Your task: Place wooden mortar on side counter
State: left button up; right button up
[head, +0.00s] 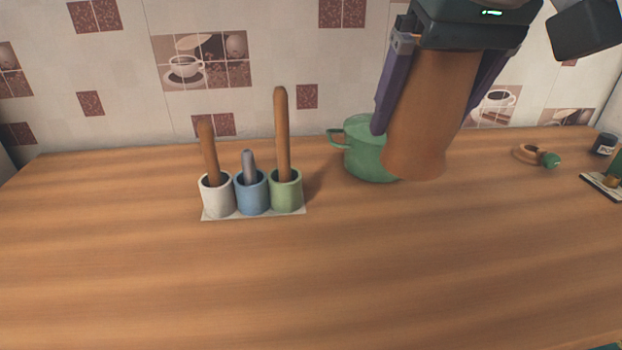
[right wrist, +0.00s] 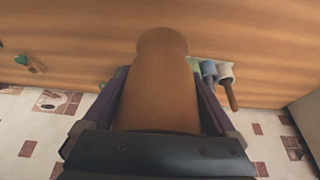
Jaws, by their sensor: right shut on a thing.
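The wooden mortar (head: 428,115) is an orange-brown, flared wooden piece. My right gripper (head: 420,95) is shut on it, with a purple finger on each side. The mortar hangs upright in front of a green pot and hides the pot's right part; whether its base touches the counter I cannot tell. In the right wrist view the mortar (right wrist: 163,85) lies between the fingers (right wrist: 163,100). The wooden counter (head: 300,270) fills the lower head view. My left gripper is not in view.
The green enamel pot (head: 365,150) stands behind the mortar. White, blue and green cups (head: 252,193) with upright handles stand on a white base at left. A wooden ring with a green knob (head: 540,156) and a dark jar (head: 603,144) are at right. The front counter is clear.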

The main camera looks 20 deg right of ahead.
aim_at(433, 133)
jog(key=d+f, duration=0.2)
jog(key=f, duration=0.1)
jog(key=shift+m, duration=0.3)
jog(key=shift+w+a+f+b, duration=0.1)
jog(key=shift+f+b, duration=1.1)
jog(key=shift+f, duration=8.15)
jog(key=shift+f, duration=0.15)
jog(key=o, duration=1.3)
jog(key=shift+c, duration=0.2)
